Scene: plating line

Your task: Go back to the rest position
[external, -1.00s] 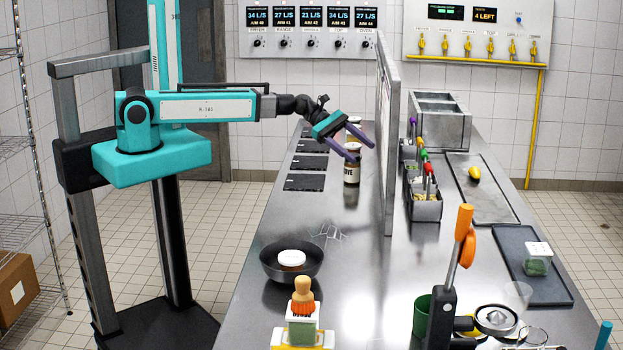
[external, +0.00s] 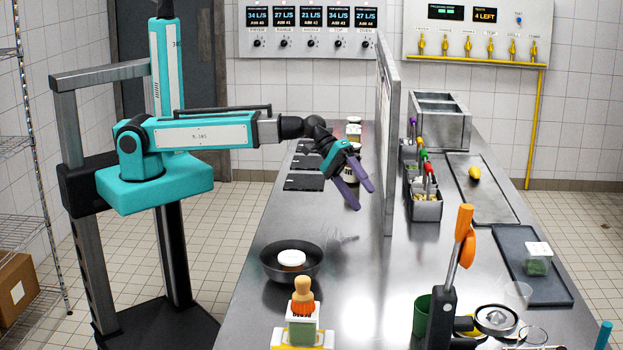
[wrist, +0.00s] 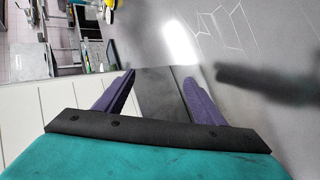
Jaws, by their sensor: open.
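My gripper (external: 357,199) is open and empty, with its two purple fingers tilted down above the steel counter, left of the upright panel. In the wrist view my gripper (wrist: 158,85) shows its fingers apart with nothing between them. Jars (external: 353,130) stand on the counter behind the gripper; one is partly hidden by it. My arm reaches out to the right from its column.
An upright steel panel (external: 390,140) stands just right of my gripper. Dark plates (external: 303,182) lie along the counter's left edge.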

